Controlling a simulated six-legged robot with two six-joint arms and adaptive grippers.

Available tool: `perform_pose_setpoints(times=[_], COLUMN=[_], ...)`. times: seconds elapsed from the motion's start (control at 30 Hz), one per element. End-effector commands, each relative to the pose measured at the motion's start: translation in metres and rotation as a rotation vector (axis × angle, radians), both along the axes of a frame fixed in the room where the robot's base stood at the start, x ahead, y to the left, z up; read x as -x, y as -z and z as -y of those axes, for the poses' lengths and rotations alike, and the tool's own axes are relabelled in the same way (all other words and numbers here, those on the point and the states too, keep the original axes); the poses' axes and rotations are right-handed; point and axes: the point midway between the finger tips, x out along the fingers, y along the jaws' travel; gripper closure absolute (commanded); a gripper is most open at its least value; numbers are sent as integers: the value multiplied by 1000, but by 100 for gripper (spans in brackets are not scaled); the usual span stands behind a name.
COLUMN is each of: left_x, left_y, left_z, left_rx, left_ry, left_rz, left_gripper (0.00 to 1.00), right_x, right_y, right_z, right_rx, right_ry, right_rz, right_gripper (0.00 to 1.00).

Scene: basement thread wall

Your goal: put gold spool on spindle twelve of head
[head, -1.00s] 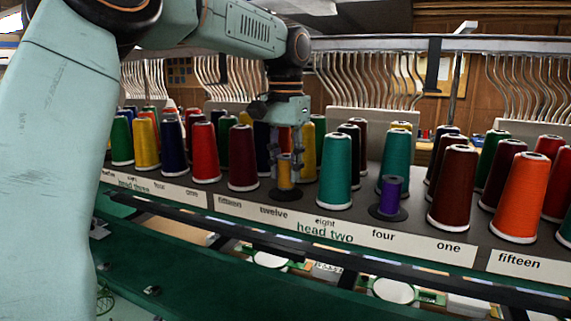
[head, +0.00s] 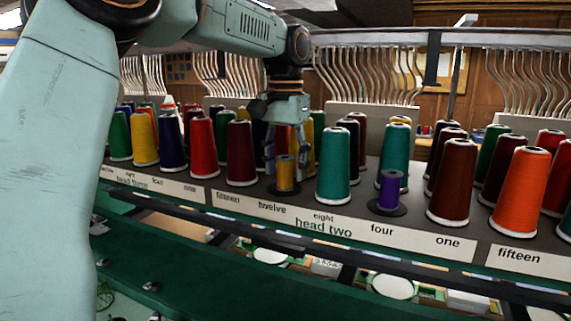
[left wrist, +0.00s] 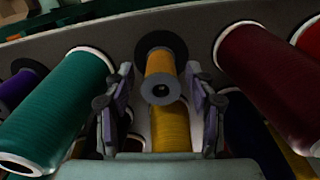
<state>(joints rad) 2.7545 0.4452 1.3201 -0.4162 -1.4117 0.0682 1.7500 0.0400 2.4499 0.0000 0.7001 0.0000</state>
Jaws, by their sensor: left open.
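The gold spool (head: 285,173) stands upright on a dark round base on the rack above the label twelve (head: 272,209) of head two. It also shows in the left wrist view (left wrist: 162,62), with its top end and centre hole facing the camera. My left gripper (head: 289,156) is open, with its fingers apart on either side of the spool's upper part. In the left wrist view the fingers (left wrist: 161,103) show clear gaps to the spool. The spindle inside the spool is hidden. My right gripper is not in view.
A teal cone (head: 334,168) stands close right of the gold spool, and a maroon cone (head: 240,153) on its left. A purple spool (head: 389,190) stands above the label four. Several cones crowd behind. A dark rail runs below the label strip.

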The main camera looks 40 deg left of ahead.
Motion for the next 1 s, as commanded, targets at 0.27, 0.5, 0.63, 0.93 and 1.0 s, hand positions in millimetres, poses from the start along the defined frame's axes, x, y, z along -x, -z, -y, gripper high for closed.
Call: perform_pose_setpoints(times=[0.27,0.5,0.63,0.93,1.0], left_x=[0,-1,-1,0,0], left_y=[-1,-28,-48,-77,-80], left_z=[0,0,0,0,0], left_rx=[-1,-3,-3,0,0], left_ry=[0,0,-1,0,0], left_rz=[0,4,4,1,1], left_gripper=[43,43,43,43,43], right_x=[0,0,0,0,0], right_y=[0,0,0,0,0], right_z=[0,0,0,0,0], right_rx=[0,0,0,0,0], right_ry=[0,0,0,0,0], right_rz=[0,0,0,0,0], right_gripper=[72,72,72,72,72])
